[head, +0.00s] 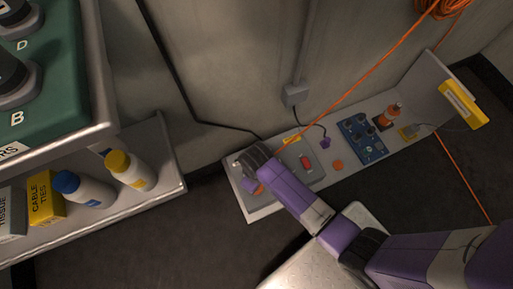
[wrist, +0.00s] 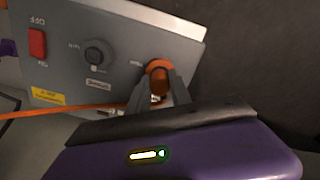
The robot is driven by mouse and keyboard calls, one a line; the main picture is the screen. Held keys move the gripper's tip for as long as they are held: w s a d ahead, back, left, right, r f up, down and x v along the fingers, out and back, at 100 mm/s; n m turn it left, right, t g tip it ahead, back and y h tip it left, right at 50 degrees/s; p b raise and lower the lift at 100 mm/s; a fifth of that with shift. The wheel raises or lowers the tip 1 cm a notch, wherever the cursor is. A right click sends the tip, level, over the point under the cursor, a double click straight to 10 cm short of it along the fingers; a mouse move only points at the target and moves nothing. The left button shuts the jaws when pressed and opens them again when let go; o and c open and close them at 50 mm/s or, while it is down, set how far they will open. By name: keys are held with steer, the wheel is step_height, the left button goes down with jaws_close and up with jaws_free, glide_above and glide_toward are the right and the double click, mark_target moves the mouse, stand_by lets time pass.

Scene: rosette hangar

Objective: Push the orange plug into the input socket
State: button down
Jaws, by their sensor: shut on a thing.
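The grey box (wrist: 115,40) with the socket panel fills the upper left of the wrist view. In the head view the box (head: 314,174) sits on the low shelf, partly behind my arm. My gripper (wrist: 160,88) is shut on the orange plug (wrist: 157,97), which shows only in part between the fingers. A round orange ring with a dark middle, apparently the input socket (wrist: 160,68), lies right at the fingertips, beside a small label. The fingers hide where plug and socket meet, so I cannot tell how deep the plug is.
The box also carries a red switch (wrist: 37,42), a black knob (wrist: 98,52) and a yellow label (wrist: 47,96). An orange cable (head: 360,82) runs from the upper right down to the box. A blue panel (head: 361,139) stands farther right on the shelf (head: 342,175).

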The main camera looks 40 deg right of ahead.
stand_by(0.9)
steer(key=c, duration=1.1)
jaws_free()
steer(key=shift+f, duration=0.1)
steer(key=shift+r+p, duration=2)
steer(key=shift+r, duration=1.9)
